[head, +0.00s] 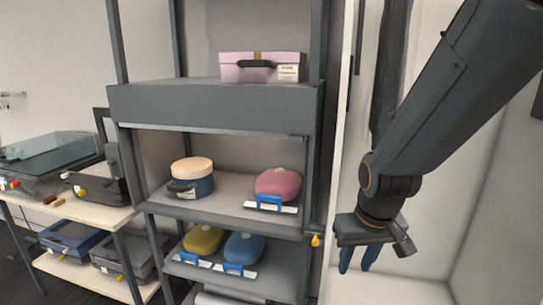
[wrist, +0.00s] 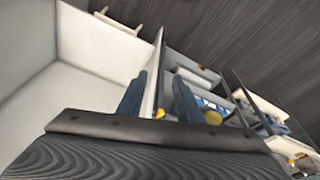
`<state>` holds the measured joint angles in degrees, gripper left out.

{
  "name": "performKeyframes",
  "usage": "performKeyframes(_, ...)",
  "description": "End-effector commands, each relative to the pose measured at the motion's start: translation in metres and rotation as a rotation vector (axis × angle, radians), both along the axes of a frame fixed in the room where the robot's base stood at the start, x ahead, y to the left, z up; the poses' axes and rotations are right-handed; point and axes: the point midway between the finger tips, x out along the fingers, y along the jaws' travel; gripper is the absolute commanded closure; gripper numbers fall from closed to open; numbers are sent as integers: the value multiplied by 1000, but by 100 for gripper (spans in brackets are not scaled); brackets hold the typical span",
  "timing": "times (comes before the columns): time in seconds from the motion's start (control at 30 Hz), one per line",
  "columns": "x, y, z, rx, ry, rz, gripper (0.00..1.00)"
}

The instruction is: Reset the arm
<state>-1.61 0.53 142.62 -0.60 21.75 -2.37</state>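My gripper (head: 357,264) hangs at the right of the head view, pointing down, in front of a white-walled cabinet or recess. Its two blue fingers are apart with nothing between them. In the wrist view the gripper (wrist: 158,100) also shows open and empty, with a white panel edge visible behind the gap. My dark arm comes down from the upper right of the head view. The grey shelf rack (head: 215,105) stands to the left of the gripper, apart from it.
The rack holds a pink box (head: 262,67), a blue pot with a cream lid (head: 192,177), a pink case (head: 278,184), a yellow case (head: 203,239) and a blue case (head: 244,248). A table (head: 98,220) with a glass-topped container (head: 45,155) stands at left. White walls enclose the gripper's right side.

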Motion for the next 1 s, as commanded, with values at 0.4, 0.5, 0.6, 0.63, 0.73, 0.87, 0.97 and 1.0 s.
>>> performKeyframes(0.4, -32, -10, -74, 15, 91, -79, 68)
performKeyframes(0.5, -31, -10, -91, 15, 108, -80, 68)
performKeyframes(0.6, -31, -9, -105, 14, 125, -79, 68)
performKeyframes(0.63, -32, -9, -108, 14, 129, -79, 68)
performKeyframes(0.73, -32, -9, -113, 13, 136, -79, 68)
performKeyframes(0.87, -32, -9, -114, 14, 138, -79, 68)
performKeyframes(0.97, -32, -9, -114, 14, 138, -79, 68)
performKeyframes(1.0, -32, -9, -114, 14, 138, -79, 68)
